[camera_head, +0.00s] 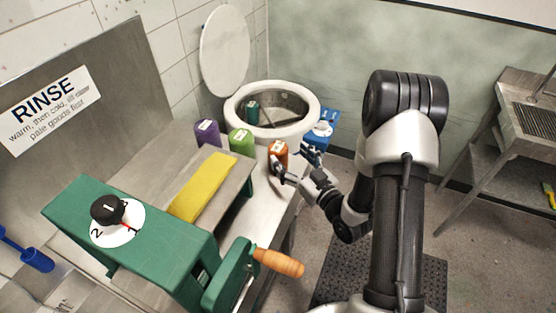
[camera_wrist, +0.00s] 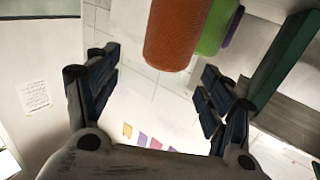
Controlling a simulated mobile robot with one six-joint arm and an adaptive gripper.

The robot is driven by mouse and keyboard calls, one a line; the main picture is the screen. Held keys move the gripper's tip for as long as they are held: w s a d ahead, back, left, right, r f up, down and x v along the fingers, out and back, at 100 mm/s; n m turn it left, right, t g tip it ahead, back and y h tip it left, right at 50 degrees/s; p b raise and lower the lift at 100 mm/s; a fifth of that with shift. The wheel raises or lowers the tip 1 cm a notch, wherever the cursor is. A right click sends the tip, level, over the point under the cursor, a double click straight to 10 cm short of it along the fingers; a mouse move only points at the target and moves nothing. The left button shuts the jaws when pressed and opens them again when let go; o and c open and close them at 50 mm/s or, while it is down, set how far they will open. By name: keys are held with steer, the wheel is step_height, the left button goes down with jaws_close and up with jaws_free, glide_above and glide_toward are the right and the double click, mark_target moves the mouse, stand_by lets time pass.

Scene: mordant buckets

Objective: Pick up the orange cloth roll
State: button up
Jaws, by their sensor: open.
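The orange cloth roll (camera_head: 279,148) stands upright on the pale bench near the round basin, with a white label on its top. In the wrist view the orange roll (camera_wrist: 176,38) hangs into the upper middle of the picture, between the lines of the two fingers. My gripper (camera_head: 294,158) is open beside the roll, one finger low in front of it and the other to its right. In the wrist view my gripper (camera_wrist: 160,82) has empty space between its fingertips. I cannot tell how far the roll sits between the fingers.
A green roll (camera_head: 241,141) and a purple roll (camera_head: 207,133) stand left of the orange one. The white basin (camera_head: 310,125) is behind, with a blue object (camera_head: 318,136) at its right. A green mangle (camera_head: 170,240) with a wooden handle (camera_head: 278,263) stands in front, with yellow cloth (camera_head: 204,186).

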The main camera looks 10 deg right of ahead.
mark_target(278, 146)
steer(key=shift+a+b+x, duration=0.15)
steer(key=shift+b+x, duration=0.15)
steer(key=shift+x, duration=1.2)
steer(key=shift+a+b+x, duration=0.15)
steer(key=shift+b+x, duration=0.15)
steer(key=shift+x, duration=1.2)
steer(key=shift+s, duration=0.15)
steer(key=shift+c, duration=0.4)
steer(key=c, duration=1.2)
